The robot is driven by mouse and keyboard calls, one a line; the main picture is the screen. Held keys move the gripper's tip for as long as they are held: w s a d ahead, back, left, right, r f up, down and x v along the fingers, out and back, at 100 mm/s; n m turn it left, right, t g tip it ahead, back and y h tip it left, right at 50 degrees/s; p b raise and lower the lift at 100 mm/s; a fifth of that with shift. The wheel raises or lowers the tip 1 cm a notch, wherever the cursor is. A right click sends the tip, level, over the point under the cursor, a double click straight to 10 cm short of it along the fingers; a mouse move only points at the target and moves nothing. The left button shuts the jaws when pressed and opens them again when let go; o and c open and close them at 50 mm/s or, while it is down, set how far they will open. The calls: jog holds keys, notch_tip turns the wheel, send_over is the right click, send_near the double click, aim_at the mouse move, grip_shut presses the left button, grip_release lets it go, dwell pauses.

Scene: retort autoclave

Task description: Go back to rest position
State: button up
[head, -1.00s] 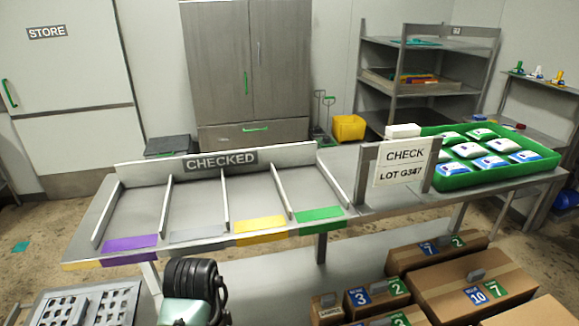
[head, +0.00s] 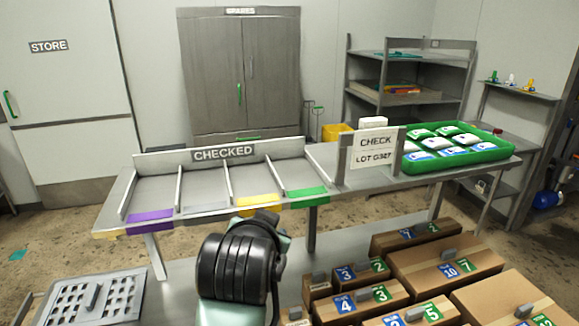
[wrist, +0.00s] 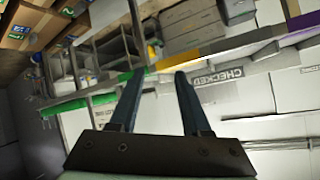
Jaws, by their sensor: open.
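My gripper (wrist: 158,80) shows in the wrist view with its two dark fingers apart and nothing between them. The wrist view is tilted, with the CHECKED table and its coloured strips beyond the fingers. In the head view my arm is raised at the lower middle, in front of the CHECKED table (head: 180,220); the fingers are hidden there.
The CHECKED bays behind purple, grey, yellow and green strips look empty. A green tray (head: 508,150) of white pouches stands right of the CHECK sign (head: 372,152). Cardboard boxes (head: 440,262) fill the lower right. A perforated grey tray (head: 70,300) lies lower left.

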jog(key=s+d+r+t, duration=0.1)
jog(key=d+r+t, duration=0.15)
jog(key=r, duration=0.45)
jog(key=s+d+r+t, duration=0.1)
jog(key=r+t, duration=0.2)
jog(key=r, duration=0.3)
jog(key=s+r+n+t, duration=0.2)
jog(key=s+r+t, duration=0.3)
jog(key=s+r, duration=0.3)
jog(key=s+r+n+t, duration=0.2)
jog(key=s+r+t, duration=0.3)
jog(key=s+r, duration=0.4)
notch_tip(320, 180, up, 5)
jog(key=shift+s+d+f+n+y, duration=0.1)
jog(key=shift+s+d+n+y, duration=0.1)
jog(key=shift+s+n+y, duration=0.1)
